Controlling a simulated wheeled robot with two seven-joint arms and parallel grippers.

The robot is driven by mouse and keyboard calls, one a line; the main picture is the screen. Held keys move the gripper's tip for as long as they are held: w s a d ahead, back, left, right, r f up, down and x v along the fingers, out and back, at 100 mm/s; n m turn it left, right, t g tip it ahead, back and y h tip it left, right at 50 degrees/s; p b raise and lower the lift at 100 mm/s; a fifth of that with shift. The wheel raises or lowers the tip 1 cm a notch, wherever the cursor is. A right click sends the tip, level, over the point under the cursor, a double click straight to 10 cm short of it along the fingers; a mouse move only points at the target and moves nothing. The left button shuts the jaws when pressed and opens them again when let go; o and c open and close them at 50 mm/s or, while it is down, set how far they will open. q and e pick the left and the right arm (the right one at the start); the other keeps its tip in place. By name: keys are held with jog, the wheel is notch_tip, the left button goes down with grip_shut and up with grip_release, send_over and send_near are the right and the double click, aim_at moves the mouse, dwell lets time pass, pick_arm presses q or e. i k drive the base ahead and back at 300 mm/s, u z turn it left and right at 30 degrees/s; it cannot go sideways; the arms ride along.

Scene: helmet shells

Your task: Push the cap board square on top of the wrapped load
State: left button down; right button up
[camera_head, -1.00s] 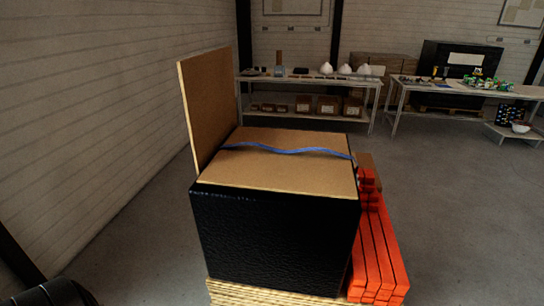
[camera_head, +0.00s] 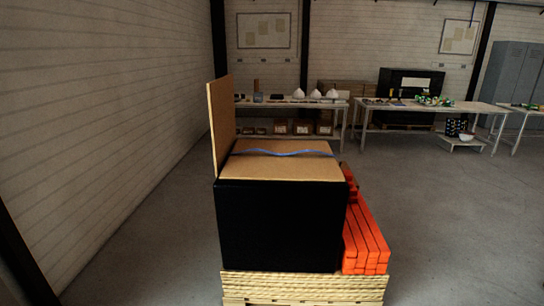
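The wrapped load (camera_head: 280,228) is a large black-wrapped block on a pallet (camera_head: 300,285), in the middle of the head view. A flat brown cap board (camera_head: 290,166) lies on its top. It looks roughly in line with the load's edges, but I cannot tell whether it is exactly square. A wavy blue strap (camera_head: 290,153) lies across the board. An upright brown panel (camera_head: 221,125) stands along the load's left side and rises above the top. Neither of my grippers shows in the head view.
Orange-red beams (camera_head: 366,238) are stacked on the pallet, right of the load. A shelf table (camera_head: 290,104) with white helmet shells (camera_head: 299,93) stands behind, and a workbench (camera_head: 430,105) is at back right. A brick wall (camera_head: 100,120) runs along the left. Floor at right is clear.

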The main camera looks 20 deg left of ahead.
aim_at(253, 164)
jog(key=u, duration=0.6)
jog(key=i, duration=1.15)
jog(key=z, duration=0.3)
